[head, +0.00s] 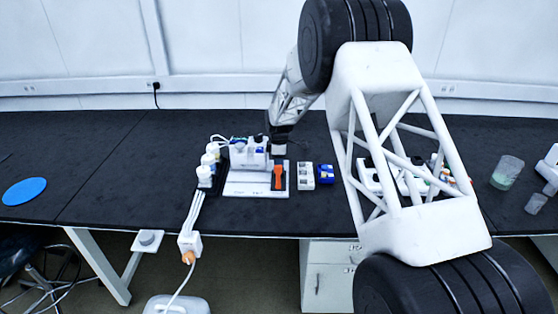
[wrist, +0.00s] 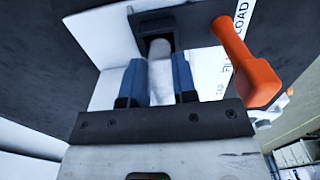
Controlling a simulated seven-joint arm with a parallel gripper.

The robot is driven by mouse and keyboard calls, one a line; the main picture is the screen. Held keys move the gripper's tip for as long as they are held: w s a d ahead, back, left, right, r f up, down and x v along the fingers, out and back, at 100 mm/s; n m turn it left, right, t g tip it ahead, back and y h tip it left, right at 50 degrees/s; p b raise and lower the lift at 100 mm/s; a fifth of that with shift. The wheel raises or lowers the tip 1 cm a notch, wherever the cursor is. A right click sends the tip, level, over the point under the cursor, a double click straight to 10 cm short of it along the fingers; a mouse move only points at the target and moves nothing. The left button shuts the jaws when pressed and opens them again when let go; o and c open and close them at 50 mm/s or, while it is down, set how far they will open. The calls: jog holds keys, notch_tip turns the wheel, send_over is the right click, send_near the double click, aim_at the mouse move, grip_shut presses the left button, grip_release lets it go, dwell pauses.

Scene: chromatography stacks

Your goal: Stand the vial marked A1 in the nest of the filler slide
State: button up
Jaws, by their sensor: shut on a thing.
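My gripper (wrist: 159,85) has its blue fingers shut on a whitish vial (wrist: 160,72). No A1 mark can be read on the vial. The vial's far end is at the dark nest block (wrist: 157,22) of the filler slide; I cannot tell whether it is seated in it or just in front. The slide's orange handle (wrist: 246,65) is to the right of the gripper, beside a white strip lettered FILL and LOAD. In the head view my gripper (head: 279,148) is over the right part of the white filler station (head: 247,152), behind the orange handle (head: 278,178). The vial is hidden there.
White bottles (head: 205,172) stand left of the filler. A white rack (head: 306,177) and a blue block (head: 325,174) stand close on its right. My arm covers items farther right. A clear beaker (head: 507,172) is at far right. The left bench is mostly free, with a blue disc (head: 24,191).

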jog(key=shift+f, duration=1.05)
dwell(0.6)
jog(key=o, duration=1)
jog(key=shift+r, duration=4)
jog(key=shift+r, duration=0.1)
